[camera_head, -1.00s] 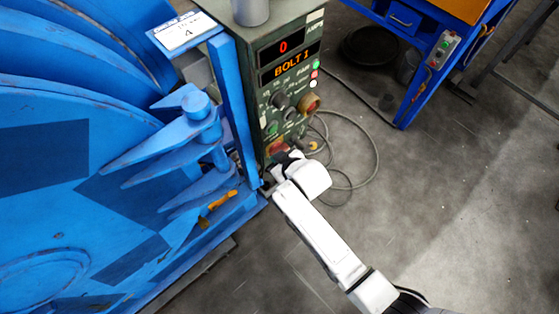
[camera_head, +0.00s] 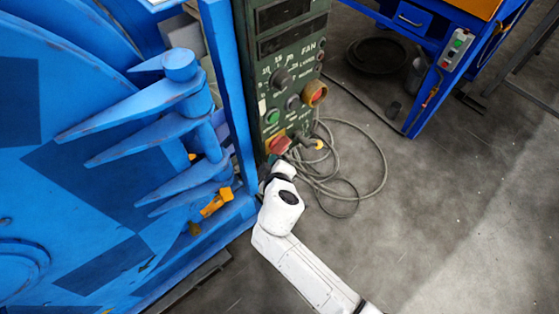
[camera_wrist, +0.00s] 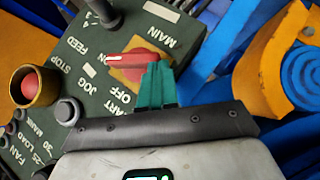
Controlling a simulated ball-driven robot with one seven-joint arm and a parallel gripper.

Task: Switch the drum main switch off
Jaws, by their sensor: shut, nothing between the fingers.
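The main switch (camera_wrist: 138,62) is a red rotary knob on a yellow plate, low on the green control panel (camera_head: 293,65). In the head view the switch (camera_head: 278,145) sits near the panel's lower end. In the wrist view its red handle lies roughly level, pointing left; "OFF" is printed below it. My gripper (camera_wrist: 155,85) is shut, its teal fingertips together at the knob's lower right side, seemingly touching it.
A red button in a yellow collar (camera_wrist: 35,86) and a grey knob (camera_wrist: 68,111) are nearby on the panel. The blue drum machine (camera_head: 75,150) stands left, with an orange-yellow bracket (camera_wrist: 285,70) close by. Cables (camera_head: 350,175) coil on the floor; open floor lies right.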

